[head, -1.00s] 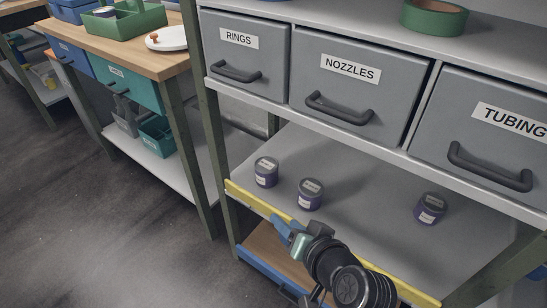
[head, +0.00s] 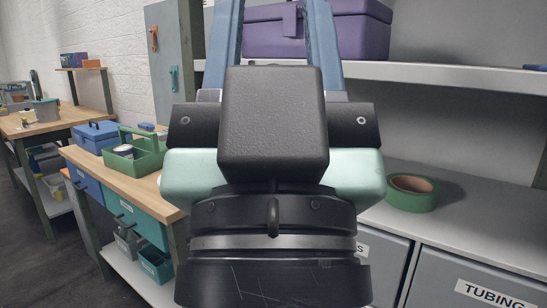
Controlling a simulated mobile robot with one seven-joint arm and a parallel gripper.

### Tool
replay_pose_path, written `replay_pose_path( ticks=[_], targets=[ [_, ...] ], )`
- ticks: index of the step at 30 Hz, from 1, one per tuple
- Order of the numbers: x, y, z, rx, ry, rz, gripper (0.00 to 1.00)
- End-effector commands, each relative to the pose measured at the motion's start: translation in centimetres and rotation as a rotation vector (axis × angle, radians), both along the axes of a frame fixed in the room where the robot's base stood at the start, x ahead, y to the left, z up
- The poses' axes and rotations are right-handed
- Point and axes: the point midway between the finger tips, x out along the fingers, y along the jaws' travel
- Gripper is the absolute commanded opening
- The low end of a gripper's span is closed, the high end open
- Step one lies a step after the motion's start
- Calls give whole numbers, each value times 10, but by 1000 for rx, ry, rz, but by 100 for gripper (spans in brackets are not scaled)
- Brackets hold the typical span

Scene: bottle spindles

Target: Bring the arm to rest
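My gripper (head: 273,20) is raised close in front of the head camera, pointing up the picture. Its two blue fingers stand well apart, with only background visible between them. The fingertips run out of the top edge. The black and pale green gripper body fills the middle of the view and hides much of the shelving behind it. I see nothing held in the visible part of the gripper.
A purple box (head: 364,30) stands on the upper shelf (head: 440,75) behind my gripper. A green tape roll (head: 412,193) lies on the grey counter, above the TUBING drawer (head: 470,290). A wooden workbench with a green tray (head: 148,158) and blue toolbox (head: 97,136) is at left.

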Motion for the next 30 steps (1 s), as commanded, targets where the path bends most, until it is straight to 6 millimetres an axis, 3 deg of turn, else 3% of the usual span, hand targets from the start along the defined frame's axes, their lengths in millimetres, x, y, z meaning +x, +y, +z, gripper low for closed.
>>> replay_pose_path(
  ticks=[1,18,24,30],
  targets=[
    [0,0,33,0,2,0,45],
    [2,1,201,-1,6,2,45],
    [2,1,233,-1,6,2,45],
    [2,1,238,-1,6,2,45]
  ],
)
